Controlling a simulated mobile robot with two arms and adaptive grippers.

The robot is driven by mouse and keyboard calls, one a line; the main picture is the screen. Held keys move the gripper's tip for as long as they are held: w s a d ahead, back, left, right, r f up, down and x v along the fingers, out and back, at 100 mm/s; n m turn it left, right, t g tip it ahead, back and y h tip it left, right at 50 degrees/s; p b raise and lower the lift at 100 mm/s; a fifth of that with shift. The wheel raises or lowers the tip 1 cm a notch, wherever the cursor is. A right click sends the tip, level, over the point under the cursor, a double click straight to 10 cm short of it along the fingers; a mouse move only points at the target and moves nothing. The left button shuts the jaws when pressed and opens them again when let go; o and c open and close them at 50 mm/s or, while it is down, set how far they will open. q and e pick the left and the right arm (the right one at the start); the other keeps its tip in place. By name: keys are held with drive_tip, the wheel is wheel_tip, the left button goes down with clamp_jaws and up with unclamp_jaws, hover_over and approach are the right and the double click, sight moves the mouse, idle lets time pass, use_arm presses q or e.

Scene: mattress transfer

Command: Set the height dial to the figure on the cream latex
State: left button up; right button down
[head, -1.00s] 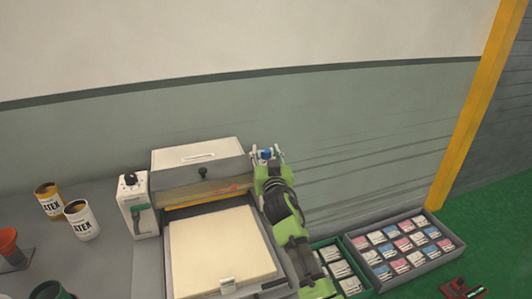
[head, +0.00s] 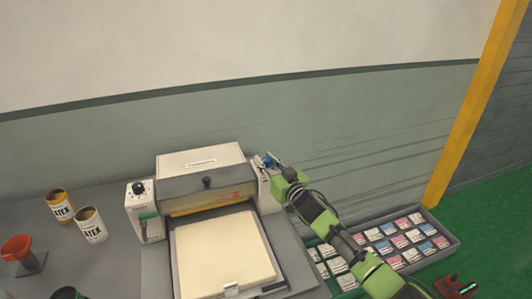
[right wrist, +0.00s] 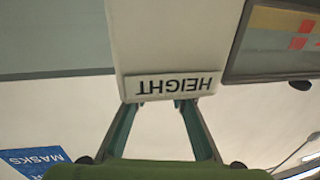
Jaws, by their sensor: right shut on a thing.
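My right gripper (head: 271,164) is at the top of the white box on the right end of the press (head: 205,170). It is shut on the height dial, where a small blue part shows. In the right wrist view the fingers (right wrist: 160,106) meet the box just at the upside-down HEIGHT label (right wrist: 174,84); the dial and its setting are hidden. A white tin marked LATEX (head: 91,226), perhaps the cream one, stands left of the press beside a gold tin marked LATEX (head: 61,206). I cannot read a figure on either. My left gripper is out of view.
A cream slab (head: 222,252) lies on the press's front bed. A grey tray of cards (head: 450,240) lies right, partly behind my arm.

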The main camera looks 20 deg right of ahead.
drive_tip(key=shift+w+d+n+g+y, duration=0.15)
drive_tip(key=shift+n+y, duration=0.25)
drive_tip(key=shift+y, duration=0.2)
drive_tip(key=shift+s+d+n+g+y, duration=0.15)
drive_tip(key=shift+n+y, duration=0.25)
drive_tip(key=shift+y, duration=0.2)
drive_tip(key=shift+w+n+g+y+b, duration=0.1)
drive_tip(key=shift+n+g+y+b, duration=0.25)
drive_tip(key=shift+y+b, duration=0.2)
drive_tip(key=n+g+y+b, duration=0.1)
drive_tip(key=b, duration=0.1)
drive_tip(key=n+g+y+b, duration=0.1)
drive_tip(key=n+y+b, duration=0.1)
drive_tip(key=b, duration=0.1)
drive_tip(key=n+g+y+b, duration=0.1)
drive_tip(key=y+b, duration=0.1)
drive_tip(key=b, duration=0.1)
drive_tip(key=shift+a+f+g+y, duration=0.2)
drive_tip(key=shift+a+g+y, duration=0.05)
drive_tip(key=shift+r+n+g+y+b, duration=0.25)
drive_tip(key=shift+n+g+y+b, duration=0.35)
drive_tip(key=shift+b, duration=0.35)
drive_tip(key=shift+a, duration=0.1)
drive_tip(key=c, duration=1.8)
unclamp_jaws()
drive_tip(key=shift+o, duration=0.2)
